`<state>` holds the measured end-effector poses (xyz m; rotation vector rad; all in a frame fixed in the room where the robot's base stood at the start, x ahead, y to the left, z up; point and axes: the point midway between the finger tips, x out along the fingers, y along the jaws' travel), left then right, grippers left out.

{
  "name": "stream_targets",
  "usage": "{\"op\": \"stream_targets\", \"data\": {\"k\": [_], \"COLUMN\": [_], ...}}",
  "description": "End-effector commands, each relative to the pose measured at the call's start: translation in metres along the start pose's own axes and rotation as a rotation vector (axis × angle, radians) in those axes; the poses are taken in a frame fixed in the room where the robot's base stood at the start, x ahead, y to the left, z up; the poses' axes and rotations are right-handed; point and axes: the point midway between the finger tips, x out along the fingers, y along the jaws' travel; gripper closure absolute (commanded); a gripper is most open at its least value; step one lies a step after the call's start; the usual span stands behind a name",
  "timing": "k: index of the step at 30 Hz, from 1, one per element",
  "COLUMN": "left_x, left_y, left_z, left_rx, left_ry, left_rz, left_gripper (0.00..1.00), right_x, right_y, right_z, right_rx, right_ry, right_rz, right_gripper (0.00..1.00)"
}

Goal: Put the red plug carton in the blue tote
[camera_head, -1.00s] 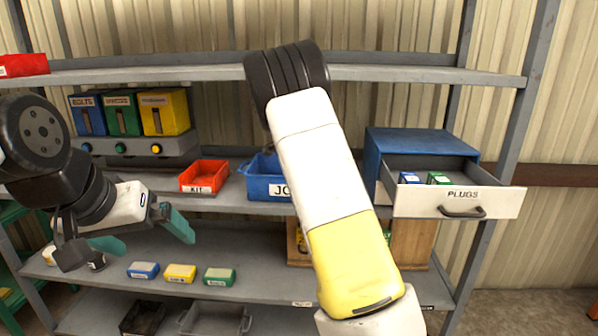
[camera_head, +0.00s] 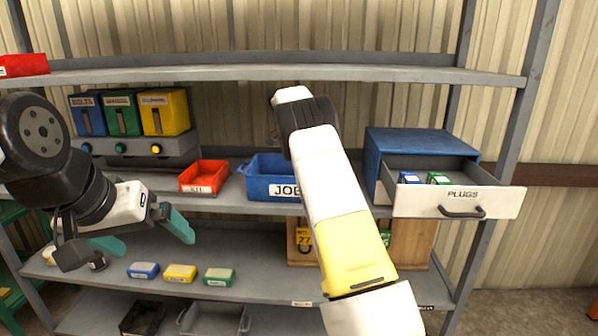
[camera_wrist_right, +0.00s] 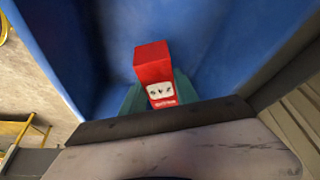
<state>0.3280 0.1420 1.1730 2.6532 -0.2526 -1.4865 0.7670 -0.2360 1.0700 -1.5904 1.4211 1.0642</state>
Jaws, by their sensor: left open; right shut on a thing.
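The red plug carton (camera_wrist_right: 153,64) is in the right wrist view, between the teal fingers of my right gripper (camera_wrist_right: 160,96), which is shut on it. Blue walls of the blue tote (camera_wrist_right: 232,40) surround the carton there; I cannot tell whether it touches the bottom. In the head view the blue tote (camera_head: 262,187), labelled JOB, stands on the middle shelf, partly covered by my right arm. My right gripper and the carton are hidden behind that arm there. My left gripper (camera_head: 150,240) is open and empty at the left, in front of the shelves.
A red KIT bin (camera_head: 204,178) stands left of the tote. An open PLUGS drawer (camera_head: 440,204) with blue and green cartons juts out at the right. Blue, yellow and green cartons (camera_head: 180,273) lie on the lower shelf. The upper shelf (camera_head: 400,75) runs above.

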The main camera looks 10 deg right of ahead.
Motion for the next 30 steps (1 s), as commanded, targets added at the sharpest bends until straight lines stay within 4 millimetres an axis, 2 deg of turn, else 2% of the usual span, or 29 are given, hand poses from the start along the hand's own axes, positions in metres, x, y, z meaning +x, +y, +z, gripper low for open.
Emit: {"op": "stream_targets", "data": {"k": [20,21,22,30], "left_x": [0.000,0.000,0.000,0.000], "left_y": [0.000,0.000,0.000,0.000], "left_z": [0.000,0.000,0.000,0.000], "left_rx": [0.000,0.000,0.000,0.000], "left_ry": [0.000,0.000,0.000,0.000], "left_rz": [0.000,0.000,0.000,0.000], "left_gripper": [0.00,0.00,0.00,0.00], "right_x": [0.011,0.011,0.011,0.011], "right_y": [0.000,0.000,0.000,0.000], "right_z": [0.004,0.004,0.004,0.004], "right_rx": [0.001,0.001,0.001,0.001], "right_ry": [0.001,0.001,0.001,0.001], "right_rz": [-0.002,-0.001,-0.001,-0.001], "right_gripper": [1.00,0.62,0.56,0.55]}}
